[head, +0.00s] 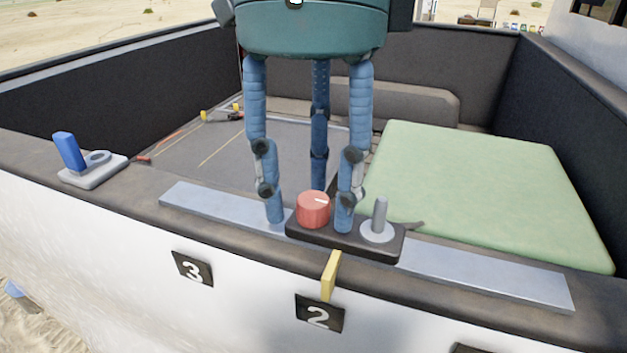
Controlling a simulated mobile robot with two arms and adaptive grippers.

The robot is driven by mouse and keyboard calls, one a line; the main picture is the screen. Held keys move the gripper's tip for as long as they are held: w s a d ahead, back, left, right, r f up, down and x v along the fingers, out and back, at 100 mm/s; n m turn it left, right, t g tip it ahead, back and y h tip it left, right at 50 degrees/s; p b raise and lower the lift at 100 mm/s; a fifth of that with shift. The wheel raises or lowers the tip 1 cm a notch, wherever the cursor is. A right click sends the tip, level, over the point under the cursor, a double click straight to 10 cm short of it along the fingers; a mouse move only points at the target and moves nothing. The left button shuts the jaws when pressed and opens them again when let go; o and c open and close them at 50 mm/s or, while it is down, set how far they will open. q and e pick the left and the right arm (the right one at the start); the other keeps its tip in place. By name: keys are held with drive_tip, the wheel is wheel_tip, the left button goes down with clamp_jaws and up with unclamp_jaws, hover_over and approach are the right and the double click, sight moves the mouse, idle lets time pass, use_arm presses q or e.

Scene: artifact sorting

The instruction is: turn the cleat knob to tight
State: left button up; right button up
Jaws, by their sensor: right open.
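The red knob (313,210), with a white mark on its top pointing right, sits on a black base (345,241) on the truck bed's near rim. A grey disc with an upright post (379,222) stands on the same base, right of the knob. My right gripper (308,215) is open and points down over the knob. One blue finger stands left of the knob, one right of it and one behind. Whether any finger touches the knob cannot be told. My left gripper is not in view.
A metal strip (480,275) runs along the rim (140,190). A blue lever on a grey plate (90,168) stands at left. A yellow tab (331,276) hangs below the base, above label 2 (319,313). A green pad (480,185) lies in the bed.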

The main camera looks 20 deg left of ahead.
drive_tip(key=shift+f, duration=0.1)
clamp_jaws()
